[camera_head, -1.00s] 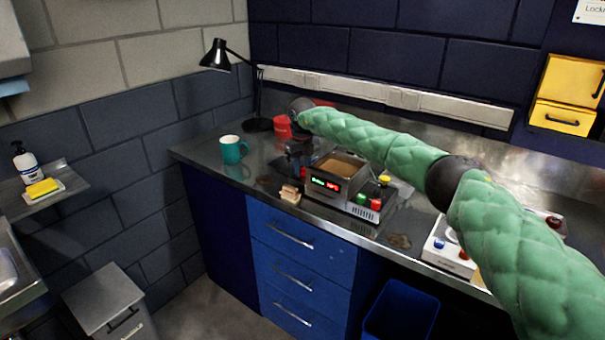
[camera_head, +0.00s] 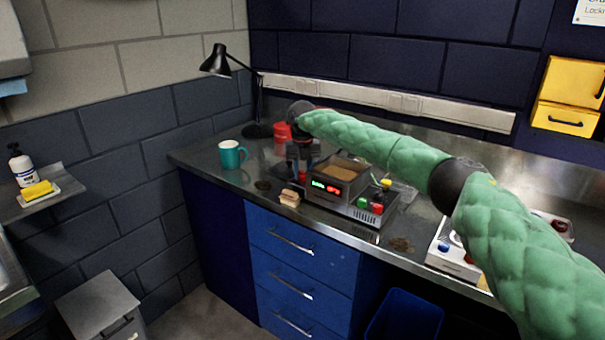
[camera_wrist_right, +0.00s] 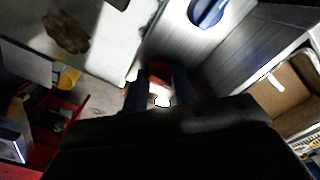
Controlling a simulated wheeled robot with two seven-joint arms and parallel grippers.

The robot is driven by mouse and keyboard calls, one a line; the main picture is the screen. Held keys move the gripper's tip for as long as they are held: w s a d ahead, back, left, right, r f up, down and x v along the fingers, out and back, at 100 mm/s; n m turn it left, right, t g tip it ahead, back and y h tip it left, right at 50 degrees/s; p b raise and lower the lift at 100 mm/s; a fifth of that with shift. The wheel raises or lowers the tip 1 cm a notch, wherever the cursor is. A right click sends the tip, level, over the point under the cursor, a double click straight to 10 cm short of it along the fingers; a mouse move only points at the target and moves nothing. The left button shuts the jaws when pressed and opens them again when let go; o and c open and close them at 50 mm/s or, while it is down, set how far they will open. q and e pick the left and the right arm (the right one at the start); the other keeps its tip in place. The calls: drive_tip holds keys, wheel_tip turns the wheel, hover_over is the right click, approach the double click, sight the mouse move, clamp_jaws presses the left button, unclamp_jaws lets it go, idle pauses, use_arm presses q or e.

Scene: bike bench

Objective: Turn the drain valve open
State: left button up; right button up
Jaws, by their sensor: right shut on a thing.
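The metal bench unit (camera_head: 345,182), with a lit display and a tank of brown content, stands on the steel worktop. A small red part, likely the drain valve handle (camera_wrist_right: 160,70), sits between the fingers of my right gripper (camera_wrist_right: 158,92) in the wrist view. In the head view, my right gripper (camera_head: 302,163) points down at the unit's left side, with a bit of red just below it. It is shut on the red part. The fingers and wrist hide most of the valve, so its turn angle cannot be told. My left gripper is not in view.
A teal mug (camera_head: 231,155), a red container (camera_head: 281,131) and a black lamp (camera_head: 218,61) stand left and behind. A small tan block (camera_head: 289,197) lies at the front edge. My green-sleeved right arm passes over the unit.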

drive_tip(key=shift+w+r, duration=0.1)
drive_tip(key=shift+r, duration=0.05)
drive_tip(key=o, duration=0.7)
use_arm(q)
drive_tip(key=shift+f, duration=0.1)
use_arm(e)
drive_tip(key=o, duration=0.3)
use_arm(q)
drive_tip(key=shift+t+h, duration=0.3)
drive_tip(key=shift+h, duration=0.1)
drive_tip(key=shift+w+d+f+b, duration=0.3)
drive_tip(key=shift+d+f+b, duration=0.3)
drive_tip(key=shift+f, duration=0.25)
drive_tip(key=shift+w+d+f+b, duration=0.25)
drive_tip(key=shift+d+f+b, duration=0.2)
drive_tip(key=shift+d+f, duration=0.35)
use_arm(e)
drive_tip(key=shift+r, duration=3.8)
